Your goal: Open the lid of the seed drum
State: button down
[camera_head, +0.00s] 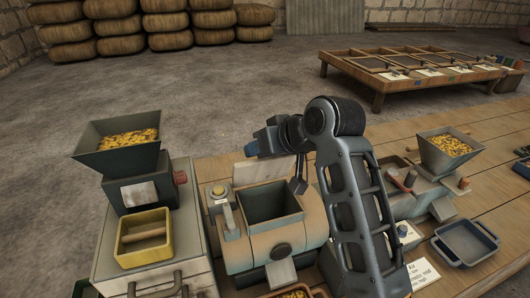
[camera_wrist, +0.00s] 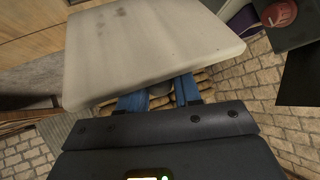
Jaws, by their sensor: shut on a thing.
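The seed drum (camera_head: 265,240) stands in the middle of the bench with a rounded, worn tan and green body. Its square opening is uncovered and its dark inside shows. The pale lid (camera_head: 262,169) is raised at the back edge of the opening; its exact angle is hard to tell. In the wrist view the lid (camera_wrist: 150,45) fills the upper middle as a broad worn plate. My gripper's blue fingers (camera_wrist: 160,98) are shut on the lid at its edge, with a small grey part between them.
A hopper of yellow seed (camera_head: 130,138) and a yellow bin (camera_head: 143,240) stand left of the drum. Another seed hopper (camera_head: 447,148) and a blue-grey tray (camera_head: 465,243) are on the right. My arm covers the bench just right of the drum.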

jog(key=shift+w+a+f+m+g+h, duration=0.15)
jog(key=shift+w+g+h, duration=0.1)
jog(key=shift+w+g, duration=0.35)
jog(key=shift+w+m+g+h, duration=0.1)
jog(key=shift+w+g+h, duration=0.1)
jog(key=shift+w+g, duration=0.35)
jog(key=shift+w+a+f+m+g+h, duration=0.15)
jog(key=shift+w+g+h, duration=0.1)
jog(key=shift+w+g, duration=0.35)
jog(key=c, duration=0.9)
grip_release()
jog(key=shift+r, duration=0.1)
jog(key=b+v, duration=0.1)
jog(key=v, duration=0.6)
jog(key=shift+s+d+r, duration=0.1)
jog(key=shift+d+r, duration=0.05)
jog(key=shift+r, duration=0.2)
